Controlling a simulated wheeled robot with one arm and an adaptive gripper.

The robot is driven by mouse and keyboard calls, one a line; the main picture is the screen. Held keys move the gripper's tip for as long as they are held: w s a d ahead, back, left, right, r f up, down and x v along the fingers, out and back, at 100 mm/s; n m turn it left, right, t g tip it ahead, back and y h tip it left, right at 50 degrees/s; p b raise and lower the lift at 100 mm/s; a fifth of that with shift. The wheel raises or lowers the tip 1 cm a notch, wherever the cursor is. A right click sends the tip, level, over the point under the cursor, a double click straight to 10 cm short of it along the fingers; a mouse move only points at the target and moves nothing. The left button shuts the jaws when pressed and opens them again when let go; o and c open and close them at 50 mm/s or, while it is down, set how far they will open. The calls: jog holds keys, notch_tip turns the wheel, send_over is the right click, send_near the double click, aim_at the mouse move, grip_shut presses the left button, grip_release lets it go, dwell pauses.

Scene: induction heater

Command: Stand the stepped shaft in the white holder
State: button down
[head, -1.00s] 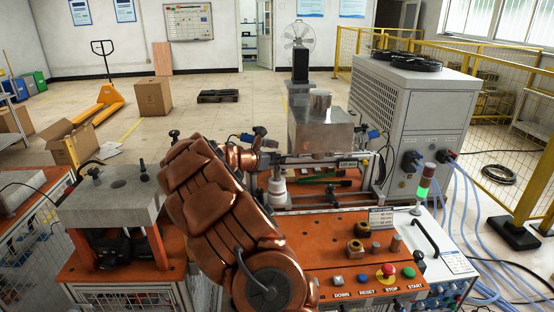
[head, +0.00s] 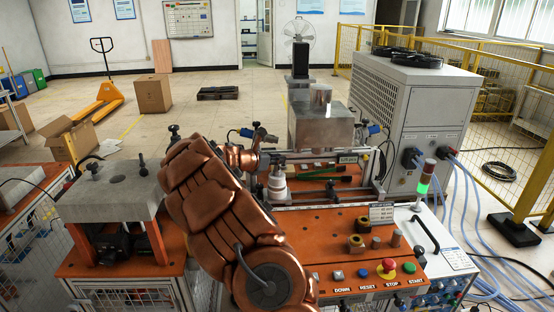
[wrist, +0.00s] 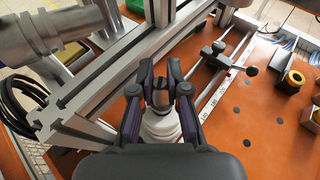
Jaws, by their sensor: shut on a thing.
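The white holder (wrist: 162,125) stands upright below my gripper in the wrist view. It also shows in the head view (head: 277,190), beside my arm at the left end of the machine bed. My gripper (wrist: 160,80) is above it, its two dark fingers closed in on a small grey metal piece (wrist: 160,98). This piece appears to be the stepped shaft, with most of its length hidden. It lines up with the holder in the wrist view, but I cannot tell how deep it sits. In the head view my arm hides much of the gripper.
Aluminium rails (wrist: 105,75) run close to the left of my gripper. A black-knobbed clamp (wrist: 222,55) and a brass ring part (wrist: 294,78) lie to the right. The orange deck (wrist: 245,125) is mostly clear. A control panel with buttons (head: 388,268) is at the front.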

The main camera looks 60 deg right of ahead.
jog(key=shift+f, duration=0.3)
jog(key=c, duration=1.1)
grip_release()
jog(key=v, duration=1.2)
